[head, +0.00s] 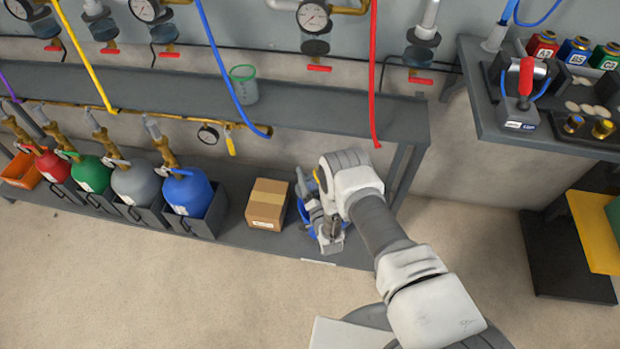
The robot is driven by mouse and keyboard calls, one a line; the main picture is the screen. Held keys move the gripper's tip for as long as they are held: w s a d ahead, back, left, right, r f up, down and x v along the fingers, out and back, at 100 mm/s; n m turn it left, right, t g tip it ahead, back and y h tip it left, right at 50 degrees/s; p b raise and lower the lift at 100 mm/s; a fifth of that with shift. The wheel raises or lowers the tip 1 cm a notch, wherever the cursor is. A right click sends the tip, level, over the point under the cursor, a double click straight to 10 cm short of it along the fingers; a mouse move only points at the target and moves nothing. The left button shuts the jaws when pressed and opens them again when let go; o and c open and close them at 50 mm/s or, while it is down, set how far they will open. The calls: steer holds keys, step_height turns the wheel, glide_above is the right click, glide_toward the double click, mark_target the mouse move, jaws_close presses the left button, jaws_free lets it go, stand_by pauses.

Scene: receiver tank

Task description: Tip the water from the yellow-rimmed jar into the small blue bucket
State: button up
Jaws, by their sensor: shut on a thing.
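My gripper (325,226) is low over the lower shelf, right of the cardboard box, with my wrist covering much of it. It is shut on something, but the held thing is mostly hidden. A small yellow edge shows beside my wrist; I cannot tell whether it is the rim of the yellow-rimmed jar. A blue bucket (303,211) shows in part behind and left of my gripper, on the lower shelf. Its opening is largely covered, and I cannot see any water. A clear greenish jar with a green rim (243,84) stands on the upper shelf.
A cardboard box (267,204) stands left of my gripper. Several gas cylinders, the nearest a blue one (188,190), sit in holders farther left. The upper shelf (330,112) overhangs behind. Blue and red hoses (374,75) hang down. A bench (480,95) with small canisters is at the right.

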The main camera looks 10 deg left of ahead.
mark_target(313, 173)
steer(key=shift+r+m, duration=0.15)
steer(key=shift+m, duration=0.15)
steer(key=shift+r+m, duration=0.5)
steer(key=shift+m, duration=0.6)
steer(key=shift+d+r+m+p, duration=0.1)
steer(key=shift+r+m+p, duration=0.3)
steer(key=shift+m, duration=0.2)
steer(key=shift+r+m, duration=0.2)
steer(key=shift+m, duration=0.5)
steer(key=shift+w+d+r+m, duration=0.1)
steer(key=shift+r+m, duration=0.2)
steer(key=shift+m, duration=0.35)
steer(key=shift+w+d+r+m, duration=0.1)
steer(key=shift+r+m, duration=0.15)
steer(key=shift+m, duration=0.4)
steer(key=shift+d+r+m, duration=0.15)
steer(key=shift+r+m, duration=0.2)
steer(key=shift+m, duration=0.45)
